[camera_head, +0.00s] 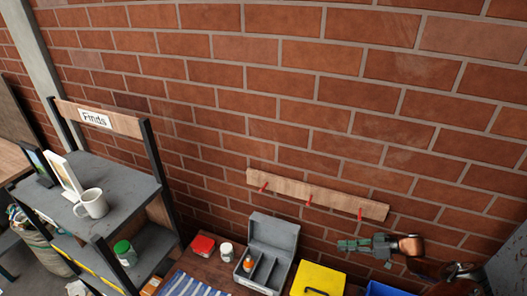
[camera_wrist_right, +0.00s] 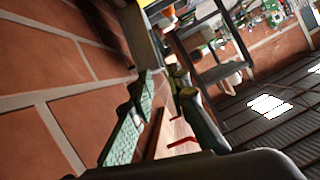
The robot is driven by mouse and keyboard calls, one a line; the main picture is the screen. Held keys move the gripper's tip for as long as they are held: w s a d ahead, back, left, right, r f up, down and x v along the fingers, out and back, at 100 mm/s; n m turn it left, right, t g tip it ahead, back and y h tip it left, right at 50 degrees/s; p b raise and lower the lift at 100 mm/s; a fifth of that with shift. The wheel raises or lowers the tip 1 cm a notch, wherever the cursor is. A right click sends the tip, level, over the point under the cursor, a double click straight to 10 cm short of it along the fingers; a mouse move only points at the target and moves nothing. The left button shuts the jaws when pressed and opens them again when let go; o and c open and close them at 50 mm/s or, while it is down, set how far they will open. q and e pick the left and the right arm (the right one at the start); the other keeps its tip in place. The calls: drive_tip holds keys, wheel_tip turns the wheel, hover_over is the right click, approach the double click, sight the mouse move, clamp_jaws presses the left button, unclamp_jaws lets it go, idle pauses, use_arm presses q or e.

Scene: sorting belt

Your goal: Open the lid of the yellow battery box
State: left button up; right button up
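The yellow battery box (camera_head: 312,276) stands at the bottom edge of the head view, cut off by the frame. Its yellow top is down, with a black handle (camera_head: 316,292) on it. My right gripper (camera_head: 342,245) is in the air above and to the right of the box, apart from it, pointing left. In the right wrist view its two green fingers (camera_wrist_right: 164,76) stand apart with nothing between them. A yellow edge shows at the top of that view, but I cannot tell whether it is the box. My left gripper is not in view.
A grey open case (camera_head: 272,233) stands left of the yellow box, with a white jar (camera_head: 227,252) and a red box (camera_head: 203,246) beyond. A blue bin (camera_head: 385,289) is on the right. A wooden peg rail (camera_head: 330,200) hangs on the brick wall behind.

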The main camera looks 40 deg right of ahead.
drive_tip(key=x, duration=0.6)
drive_tip(key=shift+w, duration=0.3)
drive_tip(key=shift+a, duration=0.1)
